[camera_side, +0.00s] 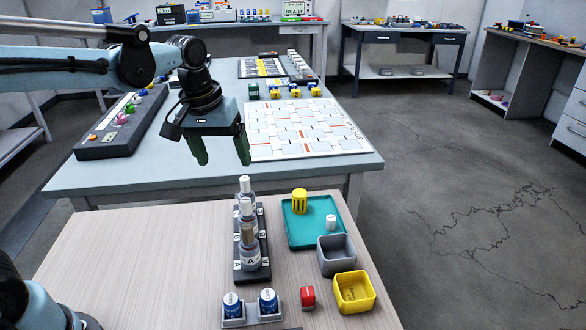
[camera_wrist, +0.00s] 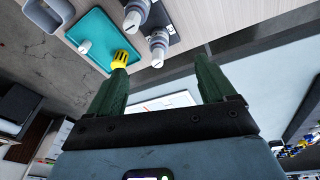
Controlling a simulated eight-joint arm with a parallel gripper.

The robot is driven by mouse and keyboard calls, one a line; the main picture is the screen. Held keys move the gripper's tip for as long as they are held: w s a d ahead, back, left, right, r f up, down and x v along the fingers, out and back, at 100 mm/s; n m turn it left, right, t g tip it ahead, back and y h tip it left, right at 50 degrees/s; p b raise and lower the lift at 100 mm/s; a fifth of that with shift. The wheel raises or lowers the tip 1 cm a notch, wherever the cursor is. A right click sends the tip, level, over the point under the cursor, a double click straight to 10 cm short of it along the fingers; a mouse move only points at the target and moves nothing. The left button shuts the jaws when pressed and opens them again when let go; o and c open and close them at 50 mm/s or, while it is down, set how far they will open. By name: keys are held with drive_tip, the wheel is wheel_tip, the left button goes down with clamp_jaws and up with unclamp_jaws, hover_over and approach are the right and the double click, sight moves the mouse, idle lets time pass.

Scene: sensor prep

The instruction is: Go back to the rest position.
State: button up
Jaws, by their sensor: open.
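My gripper (camera_side: 221,158) is raised above the near end of the blue-grey table, to the left of the white printed board. It points downward with its two green fingers apart and nothing between them. In the wrist view my gripper (camera_wrist: 163,78) also shows its fingers spread and empty. It touches nothing that I can see. On the wooden table in front stand bottles with white caps (camera_side: 246,208) in a dark rack. A teal tray (camera_side: 295,236) beside them holds a yellow ribbed piece (camera_side: 299,201) and a small white cap (camera_side: 331,222).
A grey bin (camera_side: 336,254), a yellow bin (camera_side: 354,291), a red piece (camera_side: 308,297) and two blue-labelled jars (camera_side: 267,301) stand on the wooden table. Its left part is clear. The white board (camera_side: 300,128) and a dark rack with coloured knobs (camera_side: 122,125) lie on the blue-grey table.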

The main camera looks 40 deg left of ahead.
drive_tip(key=s+f+m+t, duration=0.3)
drive_tip(key=s+m+t, duration=0.1)
drive_tip(key=s, duration=0.5)
drive_tip(key=shift+s+d+f+m+t, duration=0.3)
drive_tip(key=shift+s+f+m, duration=0.1)
drive_tip(key=shift+m, duration=0.2)
